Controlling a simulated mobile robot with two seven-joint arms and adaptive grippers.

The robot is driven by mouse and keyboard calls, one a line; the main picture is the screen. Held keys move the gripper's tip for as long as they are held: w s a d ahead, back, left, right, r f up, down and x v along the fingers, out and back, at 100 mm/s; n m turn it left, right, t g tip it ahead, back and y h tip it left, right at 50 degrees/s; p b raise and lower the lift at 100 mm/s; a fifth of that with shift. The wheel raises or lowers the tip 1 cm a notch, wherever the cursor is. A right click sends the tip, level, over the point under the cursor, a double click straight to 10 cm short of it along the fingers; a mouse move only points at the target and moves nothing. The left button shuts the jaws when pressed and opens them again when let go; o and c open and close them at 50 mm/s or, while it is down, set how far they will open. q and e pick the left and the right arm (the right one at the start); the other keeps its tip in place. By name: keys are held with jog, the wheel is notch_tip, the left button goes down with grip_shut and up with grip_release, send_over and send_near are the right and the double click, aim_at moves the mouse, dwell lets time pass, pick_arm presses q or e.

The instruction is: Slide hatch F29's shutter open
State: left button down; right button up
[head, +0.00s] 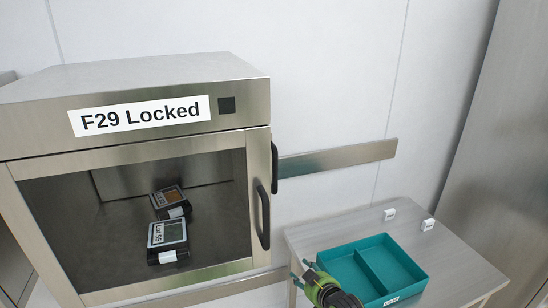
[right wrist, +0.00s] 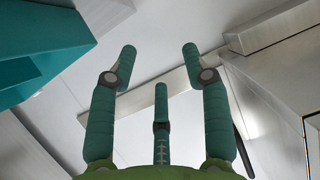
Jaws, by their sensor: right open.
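Hatch F29 (head: 150,95) is a steel cabinet at the left of the head view, with a white label reading "F29 Locked" (head: 140,115) and a small dark square beside it. Its framed front has a dark vertical handle (head: 262,215); a second dark handle (head: 274,165) shows just behind it. Whether the shutter is shut cannot be told for sure; the inside is visible. My right gripper (head: 304,274) is open and empty, right of and below the handle, apart from it. Its spread fingers show in the right wrist view (right wrist: 160,60). My left gripper is out of view.
Inside the hatch are two dark devices with labels; the front one (head: 167,235) reads like "Lot 95". A teal two-compartment tray (head: 415,270) sits on a grey table (head: 460,265) close to my right gripper. Two small white tags stand behind it. A metal rail (head: 340,158) crosses the wall.

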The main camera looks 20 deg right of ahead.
jog(key=w+a+r+t+y+p, duration=0.1)
jog(key=w+r+t, duration=0.3)
jog(key=r, duration=1.4)
jog(key=n+y+p, duration=0.1)
jog(key=y, duration=0.1)
send_near(277, 168)
jog(key=w, duration=0.4)
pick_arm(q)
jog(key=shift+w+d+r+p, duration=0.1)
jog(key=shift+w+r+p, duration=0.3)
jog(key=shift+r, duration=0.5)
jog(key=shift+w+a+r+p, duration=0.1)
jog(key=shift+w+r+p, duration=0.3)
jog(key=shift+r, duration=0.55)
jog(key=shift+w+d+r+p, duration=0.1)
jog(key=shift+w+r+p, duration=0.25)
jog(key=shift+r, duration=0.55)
pick_arm(e)
jog(key=shift+t, duration=0.4)
jog(key=shift+a+f+x, duration=0.1)
jog(key=shift+f+x, duration=0.05)
jog(key=shift+x, duration=1)
jog(key=shift+a+f+x, duration=0.15)
jog(key=shift+x, duration=0.95)
jog(key=shift+a+f+x, duration=0.1)
jog(key=shift+f+x, duration=0.05)
jog(key=shift+x, duration=1)
jog(key=shift+s, duration=0.1)
jog(key=shift+c, duration=0.4)
grip_shut()
